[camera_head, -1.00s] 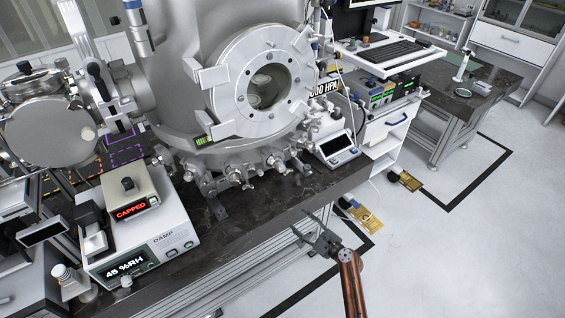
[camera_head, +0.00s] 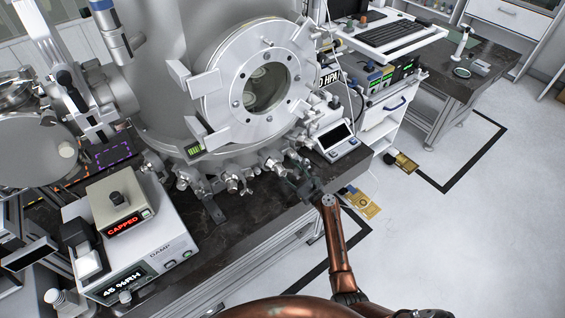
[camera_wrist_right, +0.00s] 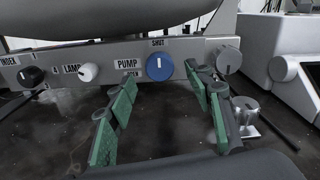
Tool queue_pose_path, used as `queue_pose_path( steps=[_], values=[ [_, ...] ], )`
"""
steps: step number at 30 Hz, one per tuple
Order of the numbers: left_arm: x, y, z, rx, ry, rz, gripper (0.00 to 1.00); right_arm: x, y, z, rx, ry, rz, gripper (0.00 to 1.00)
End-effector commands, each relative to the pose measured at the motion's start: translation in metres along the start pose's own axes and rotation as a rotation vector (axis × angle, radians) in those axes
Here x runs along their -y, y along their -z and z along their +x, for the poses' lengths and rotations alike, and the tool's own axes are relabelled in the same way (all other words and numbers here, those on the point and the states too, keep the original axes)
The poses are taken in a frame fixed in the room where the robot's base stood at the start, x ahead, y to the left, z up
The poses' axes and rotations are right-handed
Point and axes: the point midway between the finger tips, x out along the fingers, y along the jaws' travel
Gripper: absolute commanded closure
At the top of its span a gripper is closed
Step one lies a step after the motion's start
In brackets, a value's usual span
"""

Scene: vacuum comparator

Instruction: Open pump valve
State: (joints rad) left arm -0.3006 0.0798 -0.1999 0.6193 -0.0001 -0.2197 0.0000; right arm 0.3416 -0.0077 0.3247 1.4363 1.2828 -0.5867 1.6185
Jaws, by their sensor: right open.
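In the right wrist view the pump valve is a round blue knob (camera_wrist_right: 159,67) with a white mark, on a grey panel (camera_wrist_right: 110,55) lettered PUMP, SHUT and OPEN. The white mark points up towards SHUT. My right gripper (camera_wrist_right: 160,95) is open, its green-padded fingers on either side of the knob's line and a little short of it, apart from it. In the head view my right gripper (camera_head: 308,190) is at the bench's front edge, below the round chamber door (camera_head: 222,110). The knob cannot be made out clearly there. My left gripper is not in view.
Beside the blue knob are a black knob (camera_wrist_right: 30,76), a white lamp knob (camera_wrist_right: 88,71) and a grey knob (camera_wrist_right: 228,59). A white instrument with a screen (camera_head: 336,140) stands close to the right of the gripper.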

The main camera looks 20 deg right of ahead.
Motion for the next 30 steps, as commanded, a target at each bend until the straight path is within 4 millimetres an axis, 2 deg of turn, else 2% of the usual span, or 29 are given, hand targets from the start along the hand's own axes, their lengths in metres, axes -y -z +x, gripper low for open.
queue_pose_path(
  steps=[3,7,18,30],
  values=[
    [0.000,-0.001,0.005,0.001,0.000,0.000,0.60,-0.001,0.001,0.019,0.000,-0.002,0.000,0.53],
    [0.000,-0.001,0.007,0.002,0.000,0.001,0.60,0.000,0.001,0.031,0.000,-0.001,0.000,0.53],
    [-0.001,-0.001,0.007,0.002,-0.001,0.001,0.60,0.002,0.001,0.035,-0.001,0.003,-0.001,0.53],
    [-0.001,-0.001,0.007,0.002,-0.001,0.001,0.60,0.002,0.001,0.035,-0.001,0.003,-0.001,0.80]
  ],
)
